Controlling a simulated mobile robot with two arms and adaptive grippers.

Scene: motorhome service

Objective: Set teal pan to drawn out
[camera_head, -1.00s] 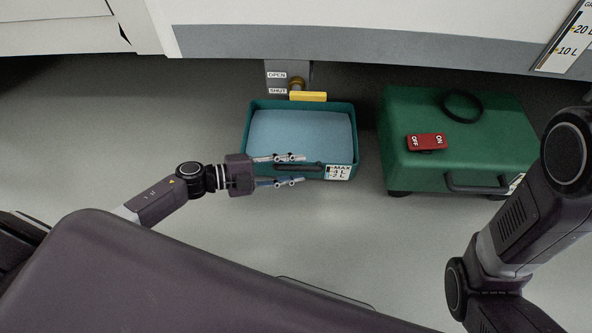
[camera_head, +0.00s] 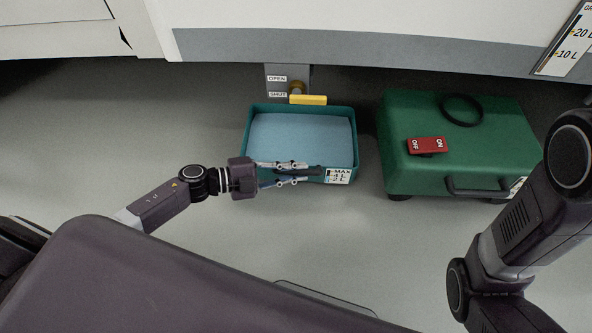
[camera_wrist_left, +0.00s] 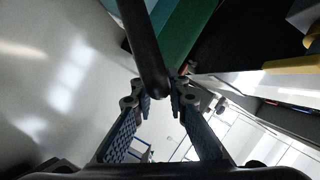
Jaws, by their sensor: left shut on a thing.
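The teal pan (camera_head: 248,135) sits on the floor below the vehicle's side, with a flat light-blue surface inside. A white level label (camera_head: 338,176) is on its front right. A dark handle (camera_head: 312,172) runs along its front wall. My left gripper (camera_head: 300,173) comes from the left and is shut on this handle. In the left wrist view the handle (camera_wrist_left: 146,50) is a dark bar passing between the fingertips (camera_wrist_left: 158,98), with the teal wall beside it. My right arm shows at the right, but its gripper is out of view.
A green box (camera_head: 465,150) with a red switch (camera_head: 427,145) and a black ring stands right of the pan. Above the pan are a yellow lever (camera_head: 308,99) and OPEN/SHUT labels (camera_head: 277,85). The floor in front of the pan is clear.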

